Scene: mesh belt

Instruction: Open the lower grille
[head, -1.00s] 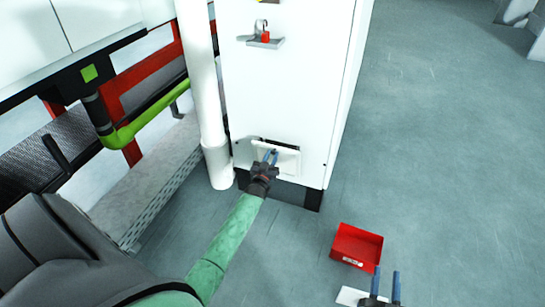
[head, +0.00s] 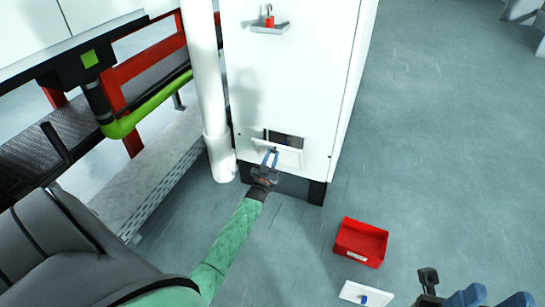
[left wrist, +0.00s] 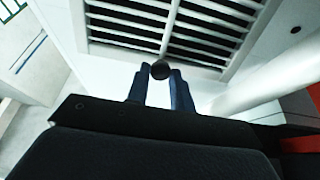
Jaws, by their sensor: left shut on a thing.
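The lower grille (head: 291,158) is a small white panel low on the white cabinet (head: 290,90). Its top edge leans out, and a dark opening (head: 288,141) shows above and behind it. In the left wrist view its slats (left wrist: 215,35) fill the upper middle. My left gripper (head: 270,157) is shut on the grille's dark round knob (left wrist: 161,69), which sits between the blue fingertips. My right gripper (head: 494,298) is partly in view at the bottom right, away from the cabinet; its fingertips are not clear.
A white pipe (head: 210,100) stands close left of the cabinet, beside the conveyor's red and green frame (head: 150,112). A red bin (head: 361,243) and a white plate with a blue piece (head: 352,291) lie at the lower right. A red padlock (head: 269,20) is on a small shelf above.

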